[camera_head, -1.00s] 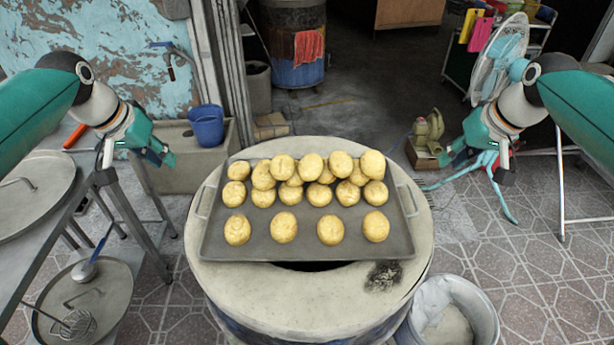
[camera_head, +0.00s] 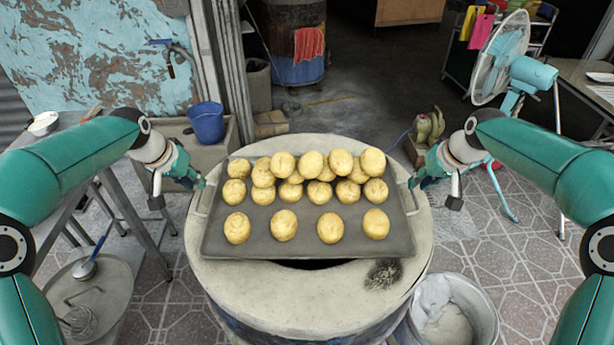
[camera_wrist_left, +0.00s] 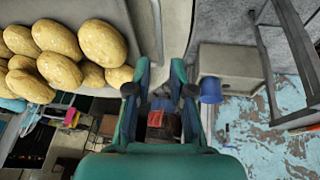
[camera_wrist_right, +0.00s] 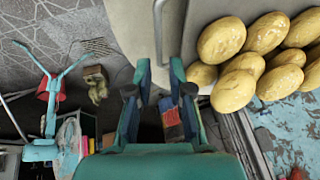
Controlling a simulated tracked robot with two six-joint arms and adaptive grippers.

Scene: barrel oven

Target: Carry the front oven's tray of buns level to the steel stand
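The grey tray (camera_head: 260,245) rests level across the top of the round front oven (camera_head: 240,285), partly over its dark opening. Several golden buns (camera_head: 330,229) lie on it, some heaped at the back. A wire handle stands at each short end. My left gripper (camera_head: 202,184) is open just beside the left handle (camera_wrist_left: 157,30). My right gripper (camera_head: 412,182) is open just beside the right handle (camera_wrist_right: 160,30). Both are empty, their fingers apart in the wrist views, and I see no contact with the handles. I cannot identify the steel stand for sure.
A metal table with a lower shelf (camera_head: 105,275) stands at the left. A blue bucket (camera_head: 207,122) sits on a concrete trough behind it. A lined bin (camera_head: 465,315) stands at the oven's front right. A fan (camera_head: 502,58) and a blue barrel (camera_head: 293,45) stand farther back.

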